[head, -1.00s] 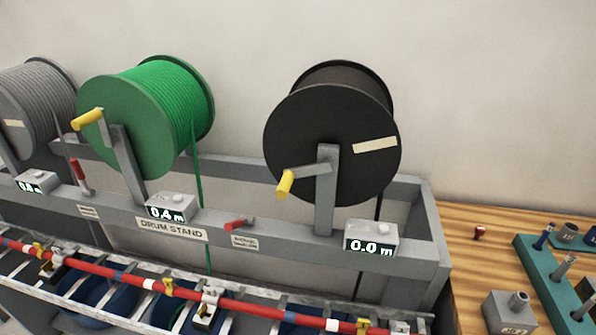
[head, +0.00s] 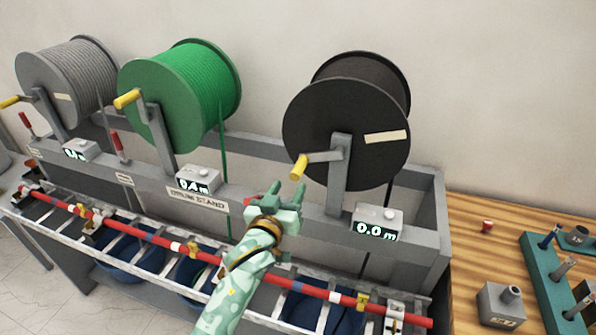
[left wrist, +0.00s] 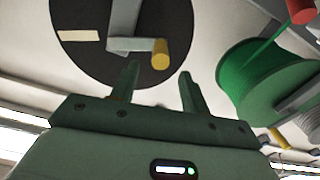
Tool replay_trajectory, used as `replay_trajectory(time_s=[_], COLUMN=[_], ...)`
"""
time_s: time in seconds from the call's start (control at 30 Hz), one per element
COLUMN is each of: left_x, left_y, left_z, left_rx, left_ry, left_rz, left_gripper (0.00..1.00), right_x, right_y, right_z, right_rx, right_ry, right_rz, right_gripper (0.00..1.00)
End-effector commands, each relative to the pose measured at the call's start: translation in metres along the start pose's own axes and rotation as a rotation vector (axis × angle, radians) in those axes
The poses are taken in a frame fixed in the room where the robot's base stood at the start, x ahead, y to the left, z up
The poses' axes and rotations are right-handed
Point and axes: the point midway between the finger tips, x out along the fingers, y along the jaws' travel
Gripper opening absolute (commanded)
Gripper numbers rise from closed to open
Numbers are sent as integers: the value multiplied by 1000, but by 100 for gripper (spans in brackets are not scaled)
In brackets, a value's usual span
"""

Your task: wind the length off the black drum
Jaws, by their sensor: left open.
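The black drum (head: 335,135) hangs on the drum stand (head: 425,235), with a yellow crank handle (head: 299,167) at its lower left. Its counter box (head: 377,222) reads 0.0 m. A black length (head: 389,197) hangs down behind the stand from the drum's right side. My left gripper (head: 285,192) is open and empty, just below and left of the yellow handle, not touching it. In the left wrist view the black drum (left wrist: 95,40) and the yellow handle (left wrist: 160,55) show beyond the open fingers (left wrist: 158,85). My right gripper is not in view.
The green drum (head: 165,105) and grey drum (head: 55,95) stand to the left, each with its own crank. The green drum's counter (head: 198,179) reads 0.4 m. A red bar (head: 140,235) runs along the front. A wooden bench (head: 465,240) is at right.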

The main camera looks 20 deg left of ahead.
Motion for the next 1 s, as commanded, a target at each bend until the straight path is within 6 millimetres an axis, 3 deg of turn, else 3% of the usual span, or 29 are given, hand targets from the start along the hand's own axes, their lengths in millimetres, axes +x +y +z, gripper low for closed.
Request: replay_trajectory(time_s=[0.1,0.3,0.5,0.73,0.77,0.9,1.0], left_x=[30,63,75,76,76,75,75], left_y=[0,0,0,0,0,0,0], left_z=[0,0,1,1,1,1,1], left_rx=[1,0,1,1,1,1,1], left_ry=[0,0,-1,-1,-1,-1,-1], left_rz=[-1,0,0,0,0,0,0], left_gripper=[46,46,46,46,40,1,0], right_x=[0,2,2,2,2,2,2], right_y=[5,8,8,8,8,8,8], right_z=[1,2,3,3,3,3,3], right_rx=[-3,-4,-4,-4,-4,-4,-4], right_ry=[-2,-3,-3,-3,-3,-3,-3], right_rz=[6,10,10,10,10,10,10], right_gripper=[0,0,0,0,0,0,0])
